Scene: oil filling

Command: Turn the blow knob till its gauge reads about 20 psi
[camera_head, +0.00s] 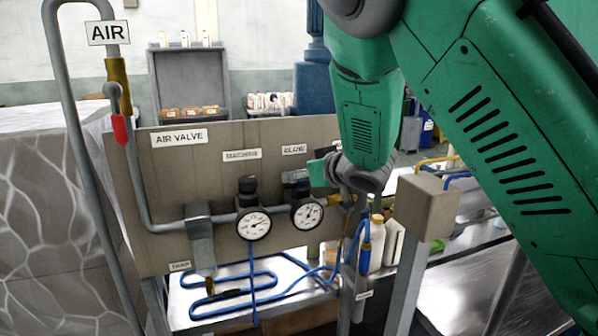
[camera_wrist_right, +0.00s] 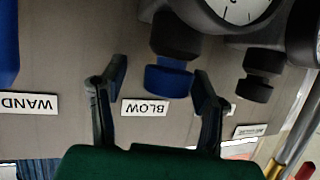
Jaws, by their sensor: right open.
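The blow knob (camera_wrist_right: 168,80) is a dark knob with a blue face, seen upside down beside the BLOW label (camera_wrist_right: 145,108) in the right wrist view. My right gripper (camera_wrist_right: 160,75) is open, with its two dark fingers on either side of the knob. I cannot tell whether either finger touches it. In the head view the right gripper (camera_head: 322,170) is at the knob from the right. The blow gauge (camera_head: 307,214) is a white dial below the knob; its needle is too small to read. My left gripper is not in view.
The machine gauge (camera_head: 253,223) and its black knob (camera_head: 247,190) are close on the left. A red valve handle (camera_head: 119,130) hangs on the air pipe. Blue hoses (camera_head: 263,276) lie below the panel (camera_head: 175,250). A grey post (camera_head: 410,265) stands at right.

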